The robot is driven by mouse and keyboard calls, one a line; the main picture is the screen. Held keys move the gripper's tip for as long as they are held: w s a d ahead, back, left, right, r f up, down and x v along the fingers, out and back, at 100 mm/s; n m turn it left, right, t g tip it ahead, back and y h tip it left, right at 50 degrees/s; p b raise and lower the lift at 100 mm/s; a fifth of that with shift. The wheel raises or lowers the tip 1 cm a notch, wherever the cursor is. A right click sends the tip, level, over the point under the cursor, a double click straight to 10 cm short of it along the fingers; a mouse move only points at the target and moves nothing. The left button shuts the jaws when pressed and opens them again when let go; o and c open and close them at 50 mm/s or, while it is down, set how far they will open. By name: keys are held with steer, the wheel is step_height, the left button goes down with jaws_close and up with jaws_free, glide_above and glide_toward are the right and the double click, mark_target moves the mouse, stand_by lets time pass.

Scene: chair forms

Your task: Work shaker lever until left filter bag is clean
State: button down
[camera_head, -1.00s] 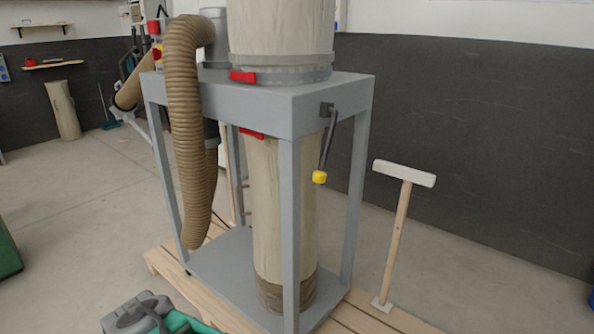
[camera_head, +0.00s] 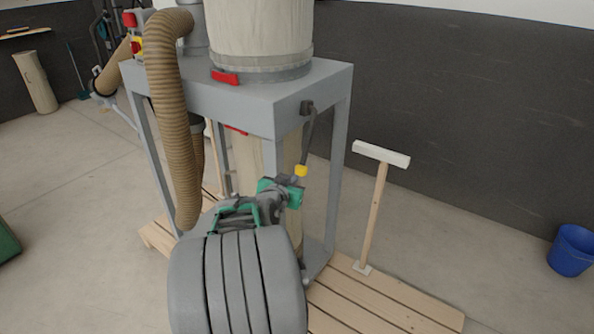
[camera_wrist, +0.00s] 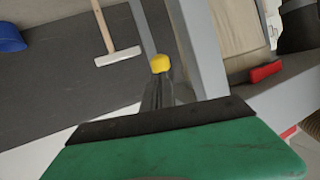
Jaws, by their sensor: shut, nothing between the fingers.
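The shaker lever (camera_head: 309,133) is a dark rod with a yellow knob (camera_head: 301,170), hanging down from a pivot on the grey frame. My gripper (camera_head: 296,180) is at the knob's near side, shut, with nothing between its fingers. In the wrist view the dark fingertips (camera_wrist: 158,84) lie together just short of the yellow knob (camera_wrist: 160,63); whether they touch it I cannot tell. A cream filter bag (camera_head: 260,35) with faint grey streaks stands clamped on top of the frame; its top is cut off. A lower bag (camera_head: 245,158) hangs below, partly hidden by my arm.
The grey frame (camera_head: 280,95) has posts close to the lever. A ribbed hose (camera_head: 168,120) hangs at left. A blue bucket (camera_head: 571,250) stands on open floor at far right.

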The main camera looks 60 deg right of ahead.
mark_target(300, 172)
steer(key=p+x, duration=0.1)
steer(key=x, duration=0.4)
steer(key=shift+d+f, duration=0.1)
steer(key=shift+d, duration=0.1)
